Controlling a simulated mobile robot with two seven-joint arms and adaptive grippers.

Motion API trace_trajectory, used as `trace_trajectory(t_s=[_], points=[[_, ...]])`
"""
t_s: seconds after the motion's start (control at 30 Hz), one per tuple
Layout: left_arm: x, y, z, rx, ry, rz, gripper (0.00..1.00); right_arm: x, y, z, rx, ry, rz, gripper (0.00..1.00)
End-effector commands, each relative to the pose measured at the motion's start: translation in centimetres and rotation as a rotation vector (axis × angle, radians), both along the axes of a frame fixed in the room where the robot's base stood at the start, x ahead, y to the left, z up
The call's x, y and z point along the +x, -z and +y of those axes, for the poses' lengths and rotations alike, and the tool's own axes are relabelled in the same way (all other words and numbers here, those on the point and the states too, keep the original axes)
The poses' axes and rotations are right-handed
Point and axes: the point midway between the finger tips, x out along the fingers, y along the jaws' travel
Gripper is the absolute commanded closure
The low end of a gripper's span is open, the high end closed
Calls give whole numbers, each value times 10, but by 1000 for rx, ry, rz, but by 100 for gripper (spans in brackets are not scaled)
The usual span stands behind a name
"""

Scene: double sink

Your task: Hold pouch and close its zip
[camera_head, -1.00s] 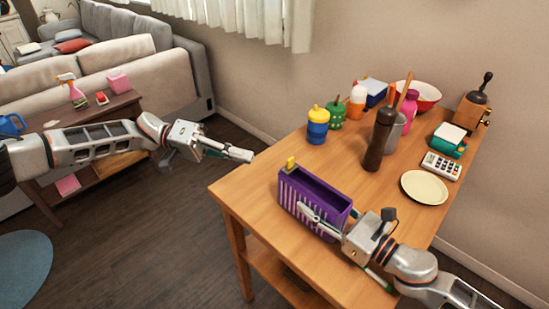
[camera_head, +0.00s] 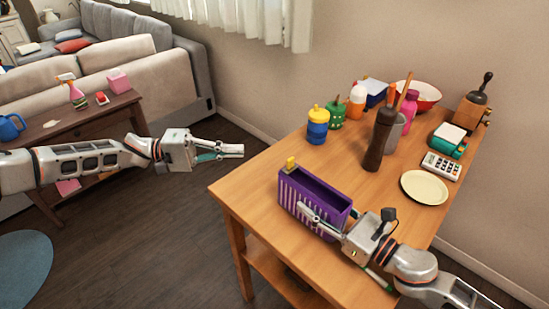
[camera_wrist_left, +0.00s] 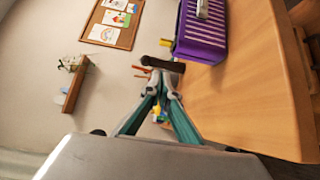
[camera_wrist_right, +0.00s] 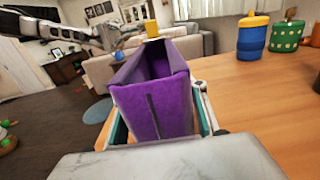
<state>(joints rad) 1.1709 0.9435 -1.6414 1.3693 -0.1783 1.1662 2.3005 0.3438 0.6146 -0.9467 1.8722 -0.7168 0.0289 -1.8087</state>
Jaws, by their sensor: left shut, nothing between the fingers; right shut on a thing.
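A purple pouch with pale stripes (camera_head: 316,205) stands on the near part of the wooden table, its long top open. A yellow zip tab (camera_head: 291,162) sticks up at its far left end; it also shows in the right wrist view (camera_wrist_right: 152,29). My right gripper (camera_head: 322,217) is shut on the pouch's near end, one finger on each side, as the right wrist view shows (camera_wrist_right: 160,110). My left gripper (camera_head: 240,150) is shut and empty, in the air left of the table, apart from the pouch. The left wrist view shows the pouch (camera_wrist_left: 203,35) beyond its fingertips.
Behind the pouch stand a blue and yellow jar (camera_head: 317,125), a green jar (camera_head: 336,114), a dark brown mill (camera_head: 379,140), a plate (camera_head: 424,187) and a calculator (camera_head: 441,166). The table between pouch and jars is clear. A side table (camera_head: 80,125) stands behind my left arm.

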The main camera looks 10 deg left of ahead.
Motion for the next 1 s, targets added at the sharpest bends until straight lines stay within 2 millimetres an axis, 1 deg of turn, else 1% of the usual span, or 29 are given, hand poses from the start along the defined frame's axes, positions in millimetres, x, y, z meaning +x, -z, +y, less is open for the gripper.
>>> trace_trajectory(t_s=[0.03, 0.37, 0.5, 0.7, 1.0], points=[[1, -1, -11, -2, 4, 0, 100, 0, 0, 0, 0, 0, 0, 82], [12, 0, -75, -1, 4, -1, 100, 0, 0, 0, 0, 0, 0, 82], [1, 0, -91, -1, 2, 1, 100, 0, 0, 0, -1, 0, 1, 82], [-8, 0, -105, 0, 1, -1, 100, 0, 0, 0, -1, 0, 1, 82], [-10, 0, -107, 0, 0, -1, 100, 0, 0, 0, -1, 0, 1, 82]])
